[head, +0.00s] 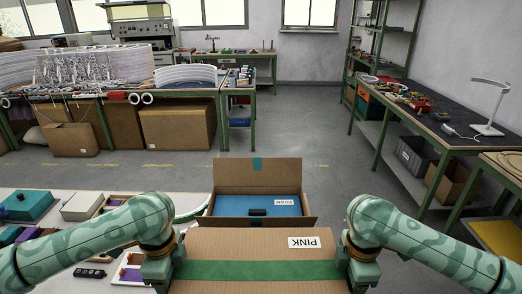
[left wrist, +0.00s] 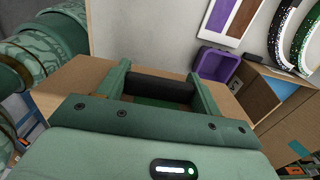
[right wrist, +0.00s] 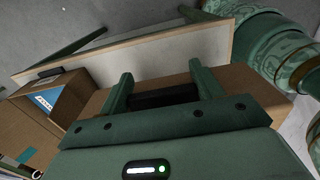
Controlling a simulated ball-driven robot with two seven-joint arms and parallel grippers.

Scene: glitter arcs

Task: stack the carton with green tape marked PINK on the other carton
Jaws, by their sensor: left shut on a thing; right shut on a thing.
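The carton with green tape (head: 260,242), marked PINK on an upside-down label, is at the front of the head view. A green tape strip runs across its top. My left gripper (head: 170,264) is shut on its left side and my right gripper (head: 348,264) on its right side. In the left wrist view (left wrist: 160,84) and right wrist view (right wrist: 162,92) a black bar lies between the fingers against the carton. The other carton (head: 258,171) stands just beyond, flaps open, blue inside, with a white label and a small black piece. The held carton's underside is hidden.
A white table (head: 55,199) at left carries a teal box (head: 26,205), trays and small parts. Beyond the open carton is bare grey floor (head: 290,130). Benches stand at the back left and right, one with a lamp (head: 489,105).

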